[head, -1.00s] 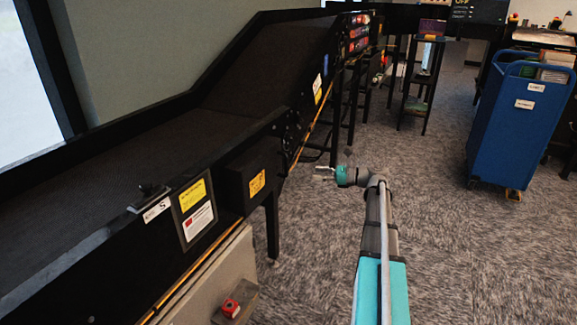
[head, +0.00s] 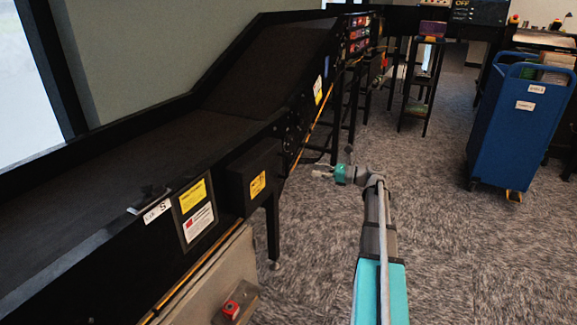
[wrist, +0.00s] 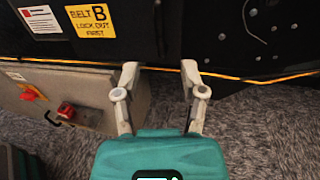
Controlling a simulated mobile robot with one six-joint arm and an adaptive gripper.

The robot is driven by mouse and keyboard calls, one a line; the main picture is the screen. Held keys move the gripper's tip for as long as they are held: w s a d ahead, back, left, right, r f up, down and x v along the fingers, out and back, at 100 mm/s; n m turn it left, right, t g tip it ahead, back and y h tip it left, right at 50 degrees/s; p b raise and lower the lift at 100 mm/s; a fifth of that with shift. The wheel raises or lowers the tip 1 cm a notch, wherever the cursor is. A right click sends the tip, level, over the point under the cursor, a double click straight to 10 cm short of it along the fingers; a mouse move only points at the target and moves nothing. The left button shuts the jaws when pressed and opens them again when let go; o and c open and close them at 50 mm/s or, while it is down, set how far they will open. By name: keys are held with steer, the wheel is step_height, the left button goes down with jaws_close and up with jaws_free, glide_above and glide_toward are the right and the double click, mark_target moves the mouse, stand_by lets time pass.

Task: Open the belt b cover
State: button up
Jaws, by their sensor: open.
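A black box-like cover (head: 264,159) projects from the side of the conveyor in the head view, with a yellow label (head: 257,185) on it. In the wrist view the black cover (wrist: 135,30) fills the upper middle, and its yellow label (wrist: 91,21) reads "BELT B LOCK OUT FIRST". My gripper (head: 321,171) is to the right of the cover in the head view, apart from it. In the wrist view my gripper (wrist: 160,72) is open and empty, its fingertips pointing at the cover's lower edge. I see no handle clearly.
A grey box (wrist: 88,88) below the conveyor carries a red switch (wrist: 32,93) and a red item (wrist: 66,110). An orange line (wrist: 230,76) runs along the conveyor's lower edge. A blue cart (head: 520,125) stands at the right. Carpet is clear around my arm.

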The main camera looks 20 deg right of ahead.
mark_target(287, 174)
steer(key=x, duration=1.1)
steer(key=shift+a, duration=0.1)
